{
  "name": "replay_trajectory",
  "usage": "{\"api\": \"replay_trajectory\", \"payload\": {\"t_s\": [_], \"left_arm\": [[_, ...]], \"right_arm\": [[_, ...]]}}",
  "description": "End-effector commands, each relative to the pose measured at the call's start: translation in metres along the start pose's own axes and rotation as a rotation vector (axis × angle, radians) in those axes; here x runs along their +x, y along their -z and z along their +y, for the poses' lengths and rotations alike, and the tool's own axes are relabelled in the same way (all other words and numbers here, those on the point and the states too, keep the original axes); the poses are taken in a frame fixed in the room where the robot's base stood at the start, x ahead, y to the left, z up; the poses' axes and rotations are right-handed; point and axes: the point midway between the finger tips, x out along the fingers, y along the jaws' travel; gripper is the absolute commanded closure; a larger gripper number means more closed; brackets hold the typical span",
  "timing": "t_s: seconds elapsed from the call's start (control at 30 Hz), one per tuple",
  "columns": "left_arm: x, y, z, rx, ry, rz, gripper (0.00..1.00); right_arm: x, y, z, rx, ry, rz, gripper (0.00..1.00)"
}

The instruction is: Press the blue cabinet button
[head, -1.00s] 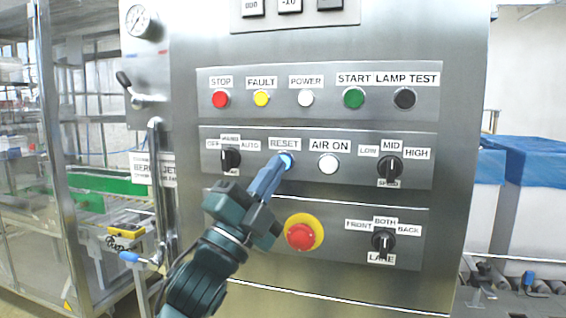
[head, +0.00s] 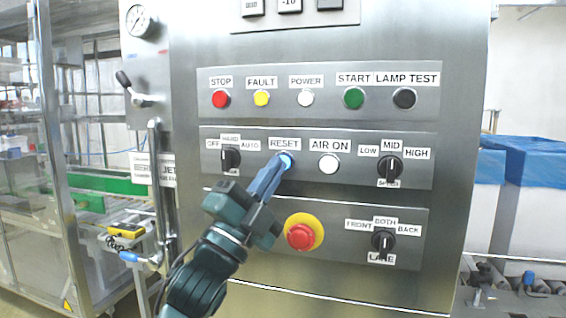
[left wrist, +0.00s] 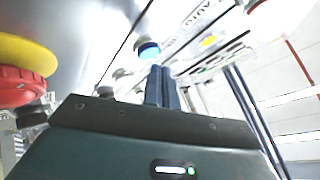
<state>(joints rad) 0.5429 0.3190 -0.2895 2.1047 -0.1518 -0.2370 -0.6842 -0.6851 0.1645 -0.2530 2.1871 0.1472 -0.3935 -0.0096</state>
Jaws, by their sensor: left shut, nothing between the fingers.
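The blue button (head: 287,160) sits under the RESET label on the middle panel of the steel cabinet (head: 300,262). It glows blue, and it also shows in the left wrist view (left wrist: 149,50). My left gripper (head: 280,168) is shut and empty, with its blue fingers pointing up at the button. In the head view the fingertips overlap the button's lower left edge. In the left wrist view the fingertips (left wrist: 160,72) lie just below the button; I cannot tell whether they touch it. My right gripper is not in view.
A red emergency button on a yellow ring (head: 301,234) is close to the right of my left gripper. The white AIR ON button (head: 328,163) and the OFF/AUTO knob (head: 230,159) flank the blue button. A pipe with handle (head: 155,190) runs along the cabinet's left side.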

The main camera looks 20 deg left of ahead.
Motion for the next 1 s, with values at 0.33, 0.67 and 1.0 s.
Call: {"api": "replay_trajectory", "payload": {"t_s": [0.33, 0.67, 1.0], "left_arm": [[0.0, 0.0, 0.0, 0.0, 0.0, 0.0, 1.0], [0.0015, -0.0009, 0.0006, 0.0, 0.0, 0.0, 1.0], [0.006, -0.0042, 0.0045, 0.0, 0.0, 0.0, 1.0]], "right_arm": [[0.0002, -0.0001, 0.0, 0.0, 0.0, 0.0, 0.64], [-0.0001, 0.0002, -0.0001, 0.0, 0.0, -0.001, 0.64], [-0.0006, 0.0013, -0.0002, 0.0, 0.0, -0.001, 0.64]]}}
